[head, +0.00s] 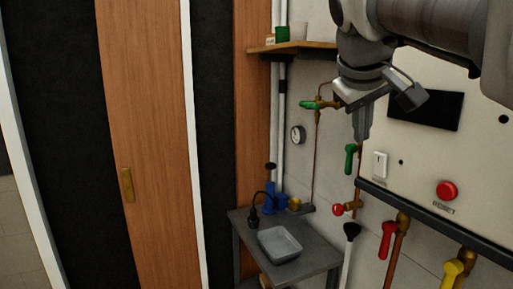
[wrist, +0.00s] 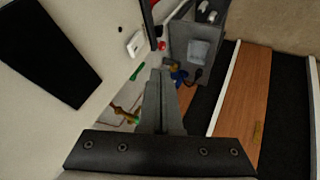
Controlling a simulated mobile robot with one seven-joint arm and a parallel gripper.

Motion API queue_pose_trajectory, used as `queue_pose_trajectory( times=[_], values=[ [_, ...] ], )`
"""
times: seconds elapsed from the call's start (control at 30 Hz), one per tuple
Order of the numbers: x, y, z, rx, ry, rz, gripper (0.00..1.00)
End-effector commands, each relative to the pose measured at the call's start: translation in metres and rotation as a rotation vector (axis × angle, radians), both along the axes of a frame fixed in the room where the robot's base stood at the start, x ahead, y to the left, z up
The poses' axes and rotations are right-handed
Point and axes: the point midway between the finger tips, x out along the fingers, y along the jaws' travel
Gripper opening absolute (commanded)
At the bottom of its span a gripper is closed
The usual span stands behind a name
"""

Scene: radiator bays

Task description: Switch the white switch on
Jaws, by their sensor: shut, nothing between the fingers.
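The white switch (head: 380,164) is a small upright rocker plate on the pale front panel, left of the red mushroom button. It also shows in the wrist view (wrist: 136,44), near the panel's edge. My gripper (head: 361,136) is shut and empty, its fingers pointing down in the head view. In the head view it appears just above and left of the switch, and apart from it. In the wrist view the closed fingers (wrist: 161,88) lie below and right of the switch. Whether the switch is on or off is too small to tell.
The panel also holds a dark screen (head: 426,110) and a red button (head: 447,190). Pipes with a green valve handle (head: 350,158), a red handle (head: 388,239) and a yellow handle (head: 451,274) run beside and below. A grey table (head: 315,254) holds a tray (head: 279,244). A wooden shelf (head: 297,49) juts out above.

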Motion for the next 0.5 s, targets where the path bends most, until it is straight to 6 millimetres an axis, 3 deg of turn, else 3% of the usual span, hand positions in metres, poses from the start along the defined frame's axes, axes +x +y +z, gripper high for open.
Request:
queue_pose_trajectory(
  times=[0.27, 0.5],
  values=[
    [0.007, -0.004, -0.010, 0.001, 0.002, 0.000, 0.00],
    [0.031, -0.019, -0.046, 0.001, 0.006, -0.002, 0.00]
  ],
)
